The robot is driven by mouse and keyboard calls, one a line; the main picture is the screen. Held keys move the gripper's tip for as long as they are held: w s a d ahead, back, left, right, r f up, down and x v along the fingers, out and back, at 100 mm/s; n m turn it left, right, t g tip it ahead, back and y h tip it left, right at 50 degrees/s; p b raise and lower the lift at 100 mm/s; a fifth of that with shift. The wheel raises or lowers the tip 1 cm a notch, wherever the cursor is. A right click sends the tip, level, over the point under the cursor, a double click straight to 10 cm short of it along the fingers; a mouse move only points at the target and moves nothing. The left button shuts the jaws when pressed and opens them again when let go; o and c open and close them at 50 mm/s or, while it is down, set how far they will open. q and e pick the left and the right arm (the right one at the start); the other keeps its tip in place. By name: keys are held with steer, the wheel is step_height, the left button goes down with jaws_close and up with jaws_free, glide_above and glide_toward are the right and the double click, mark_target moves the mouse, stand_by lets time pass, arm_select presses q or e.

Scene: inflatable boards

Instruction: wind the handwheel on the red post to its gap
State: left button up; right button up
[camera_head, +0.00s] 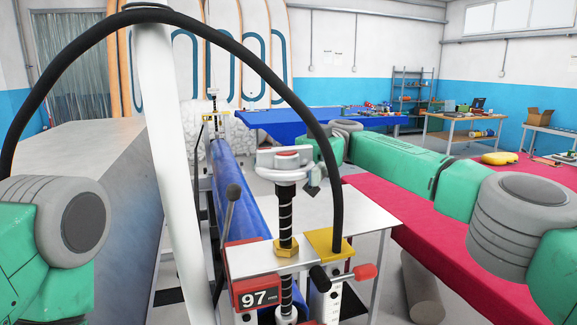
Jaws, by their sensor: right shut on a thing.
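The handwheel (284,163) is a pale grey wheel with red marks on top of a black threaded screw (285,212). The screw runs down through a gold nut (286,249) in a pale clamp plate. A red housing (240,262) below it has a display (258,294) reading 97 mm. My right gripper (311,172) is at the right rim of the handwheel and shut on it; the black hose and the wheel partly hide its fingers. My left arm shows at the lower left, but its gripper is out of view.
A black hose (268,57) arches across the front, beside a white column (166,150). A lever with a red grip (364,272) stands at the lower right of the clamp. A blue roll (235,190) lies behind. A red-topped table (440,235) runs under my right arm.

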steer(key=shift+s+a+f, duration=0.1)
steer(key=shift+f, duration=0.1)
steer(key=o, duration=1)
steer(key=shift+o, duration=0.8)
steer(key=shift+a+r, duration=0.15)
steer(key=shift+a, duration=0.1)
steer(key=shift+d, duration=0.1)
